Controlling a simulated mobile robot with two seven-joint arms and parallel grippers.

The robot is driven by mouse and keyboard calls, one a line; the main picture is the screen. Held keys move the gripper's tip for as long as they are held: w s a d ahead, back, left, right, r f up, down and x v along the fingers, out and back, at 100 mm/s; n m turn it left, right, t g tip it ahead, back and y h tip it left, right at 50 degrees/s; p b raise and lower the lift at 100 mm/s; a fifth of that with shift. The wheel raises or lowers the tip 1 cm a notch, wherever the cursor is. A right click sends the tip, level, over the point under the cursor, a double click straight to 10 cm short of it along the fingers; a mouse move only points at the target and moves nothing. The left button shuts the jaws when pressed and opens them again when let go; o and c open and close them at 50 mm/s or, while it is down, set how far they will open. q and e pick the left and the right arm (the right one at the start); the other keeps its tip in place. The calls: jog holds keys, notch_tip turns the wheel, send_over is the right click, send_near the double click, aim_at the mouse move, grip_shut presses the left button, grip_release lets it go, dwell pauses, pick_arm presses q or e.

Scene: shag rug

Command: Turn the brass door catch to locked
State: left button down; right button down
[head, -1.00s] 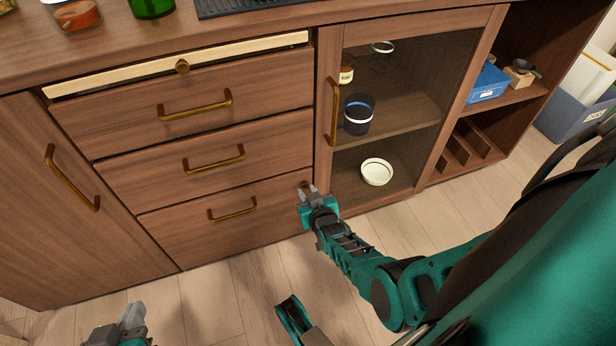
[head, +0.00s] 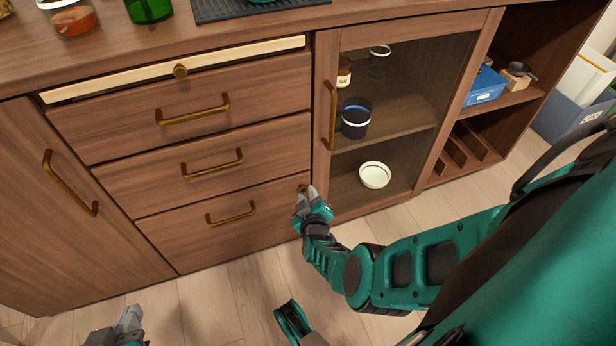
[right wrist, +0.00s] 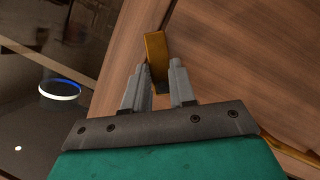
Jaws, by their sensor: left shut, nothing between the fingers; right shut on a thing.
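The brass door catch (right wrist: 155,52) is a small brass bar on the wooden frame beside the glass door. In the right wrist view it runs up from between the fingertips of my right gripper (right wrist: 160,85), which is shut on it. In the head view the right gripper (head: 308,193) is at the lower left corner of the glass door (head: 400,120) and hides most of the catch. My left gripper (head: 128,320) is at the bottom left of the head view, over the floor, shut and empty.
Drawers with brass handles (head: 211,162) stand left of the glass door. Behind the glass are a white bowl (head: 374,175) and a dark blue cup (head: 356,118). A blue box (head: 486,86) sits on the open shelf at right. The floor in front is clear.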

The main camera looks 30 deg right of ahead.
pick_arm(q)
jog(key=shift+s+f, duration=0.15)
jog(key=shift+s, duration=0.05)
pick_arm(e)
jog(key=c, duration=0.9)
grip_release()
pick_arm(q)
jog(key=shift+w, duration=0.1)
